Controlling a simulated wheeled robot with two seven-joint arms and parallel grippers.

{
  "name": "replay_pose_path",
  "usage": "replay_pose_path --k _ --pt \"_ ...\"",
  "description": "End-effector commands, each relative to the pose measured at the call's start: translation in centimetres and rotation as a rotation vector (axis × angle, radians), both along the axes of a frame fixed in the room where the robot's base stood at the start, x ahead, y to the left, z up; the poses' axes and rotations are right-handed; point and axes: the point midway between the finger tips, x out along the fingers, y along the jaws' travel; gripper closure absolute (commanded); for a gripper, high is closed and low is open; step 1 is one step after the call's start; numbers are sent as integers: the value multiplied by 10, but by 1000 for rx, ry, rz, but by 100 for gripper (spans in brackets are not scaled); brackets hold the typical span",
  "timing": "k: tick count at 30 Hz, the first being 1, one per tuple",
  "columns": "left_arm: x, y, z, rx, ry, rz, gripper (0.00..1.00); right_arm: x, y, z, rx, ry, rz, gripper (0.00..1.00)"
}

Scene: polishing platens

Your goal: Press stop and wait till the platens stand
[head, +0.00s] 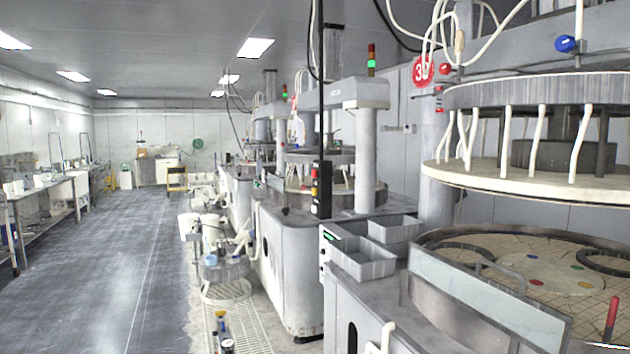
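The nearest polishing machine stands at the right. Its upper platen (505,181) hangs raised above the round tan lower platen (585,303), with a clear gap between. Carrier rings (602,262) and a disc with coloured dots (553,274) lie on the lower platen. One frame does not show whether the platens turn. A dark button box (321,190) with red and yellow parts hangs left of the machine. A small panel with a green display (328,236) is on the machine's front corner. Which button is stop cannot be read. Neither of my grippers is in view.
More machines (290,250) stand in a row behind, one with a signal tower (371,62) lit green. Grey trays (362,258) sit on the near machine's corner. A floor grating (235,318) runs along the fronts. The aisle (110,270) at left is clear, with benches (45,195) beyond.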

Motion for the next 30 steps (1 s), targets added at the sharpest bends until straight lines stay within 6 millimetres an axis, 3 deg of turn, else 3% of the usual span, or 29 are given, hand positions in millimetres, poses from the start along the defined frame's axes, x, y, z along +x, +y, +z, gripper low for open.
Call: replay_pose_path --k 12,13,19,30 --pt "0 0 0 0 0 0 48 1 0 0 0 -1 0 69" --pt "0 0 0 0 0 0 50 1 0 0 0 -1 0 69" --pt "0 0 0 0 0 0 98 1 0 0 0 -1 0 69" --pt "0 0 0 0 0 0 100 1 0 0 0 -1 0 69"
